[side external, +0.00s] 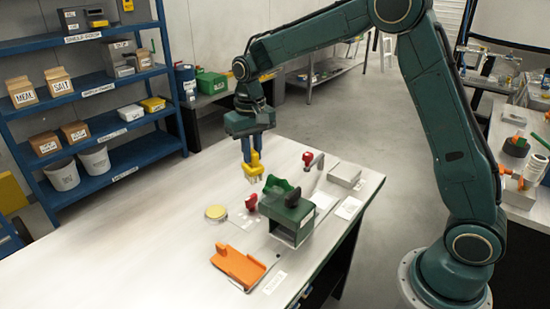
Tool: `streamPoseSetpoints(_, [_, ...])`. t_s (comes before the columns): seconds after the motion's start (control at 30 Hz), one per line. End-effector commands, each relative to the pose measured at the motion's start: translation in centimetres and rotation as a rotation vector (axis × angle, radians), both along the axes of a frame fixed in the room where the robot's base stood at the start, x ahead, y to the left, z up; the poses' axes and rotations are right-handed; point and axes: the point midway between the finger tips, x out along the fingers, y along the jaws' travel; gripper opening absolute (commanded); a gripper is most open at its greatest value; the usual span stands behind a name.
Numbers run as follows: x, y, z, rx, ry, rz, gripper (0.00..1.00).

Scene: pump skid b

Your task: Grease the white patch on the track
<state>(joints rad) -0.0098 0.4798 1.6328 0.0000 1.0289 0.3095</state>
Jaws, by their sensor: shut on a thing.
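My gripper (247,150) hangs over the middle of the table (160,220), pointing down, shut on a yellow tool (255,164). A round, shallow yellow-topped tin or disc (216,212) lies to the lower left of the tool. A dark green block-like fixture (291,222) with an open front stands to the lower right. I cannot clearly pick out the track or its white patch; pale flat pieces lie around the fixture.
An orange bracket (240,264) lies near the front edge. Red-knobbed pieces (251,202) stand beside the fixture and behind it (308,158). A grey box (345,174) sits at the right edge. The table's left side is clear. A blue shelf (90,130) stands behind.

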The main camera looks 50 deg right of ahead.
Motion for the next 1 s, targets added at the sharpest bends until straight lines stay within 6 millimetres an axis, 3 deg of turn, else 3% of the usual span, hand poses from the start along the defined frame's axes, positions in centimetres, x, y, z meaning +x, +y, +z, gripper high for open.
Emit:
streamPoseSetpoints(0.6, [8.6,5.1,-4.7,0.0,0.0,0.001,0.0])
streamPoseSetpoints(1.0, [9.9,6.2,-5.7,0.0,0.0,-0.001,0.0])
